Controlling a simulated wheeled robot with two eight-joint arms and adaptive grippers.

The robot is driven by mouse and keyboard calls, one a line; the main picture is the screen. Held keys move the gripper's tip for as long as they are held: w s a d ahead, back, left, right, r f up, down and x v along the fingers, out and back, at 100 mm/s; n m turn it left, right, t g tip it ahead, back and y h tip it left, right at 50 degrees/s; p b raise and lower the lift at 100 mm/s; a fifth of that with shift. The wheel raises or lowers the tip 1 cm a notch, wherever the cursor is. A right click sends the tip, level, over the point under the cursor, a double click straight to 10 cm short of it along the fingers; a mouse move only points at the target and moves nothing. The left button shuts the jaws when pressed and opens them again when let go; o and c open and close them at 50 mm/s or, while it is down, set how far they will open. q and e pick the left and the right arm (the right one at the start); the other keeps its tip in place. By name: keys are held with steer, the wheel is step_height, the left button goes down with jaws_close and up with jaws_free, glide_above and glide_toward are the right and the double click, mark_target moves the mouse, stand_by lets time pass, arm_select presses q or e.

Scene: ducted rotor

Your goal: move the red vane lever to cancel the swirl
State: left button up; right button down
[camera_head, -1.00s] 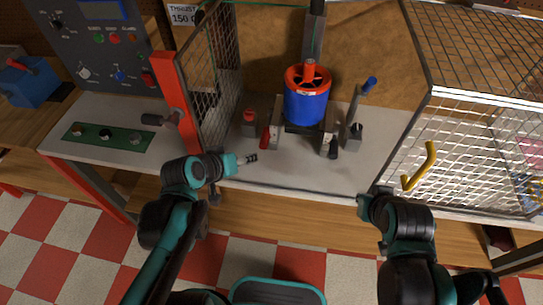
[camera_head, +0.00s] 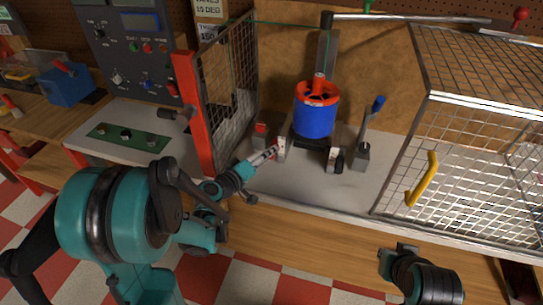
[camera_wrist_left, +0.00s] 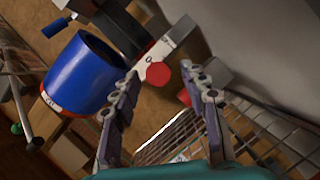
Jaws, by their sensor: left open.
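The ducted rotor, a blue cylinder with an orange-red top (camera_head: 316,122), stands on a mount on the grey bench; its blue side shows in the left wrist view (camera_wrist_left: 82,72). The red lever end (camera_wrist_left: 158,75) shows beside the pale mount bracket, just beyond and between my left fingertips. My left gripper (camera_head: 272,153) is open at the left bracket and largely covers the lever in the head view. In the left wrist view my left gripper (camera_wrist_left: 168,90) has its fingers spread, with no clear contact. My right gripper (camera_head: 394,256) is low at the right, away from the rotor.
A red-posted mesh gate (camera_head: 195,115) stands left of the rotor. A red-topped block (camera_head: 261,130) is close to my left gripper. A blue-knobbed lever (camera_head: 372,120) and a mesh cage with a yellow handle (camera_head: 424,180) are at the right.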

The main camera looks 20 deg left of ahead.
arm_select(q)
steer(key=shift+x, duration=1.25)
jaws_close()
step_height(320, 180, down, 3)
steer(key=b, duration=0.3)
steer(key=shift+r, duration=0.3)
jaws_free()
steer(key=shift+w, duration=0.1)
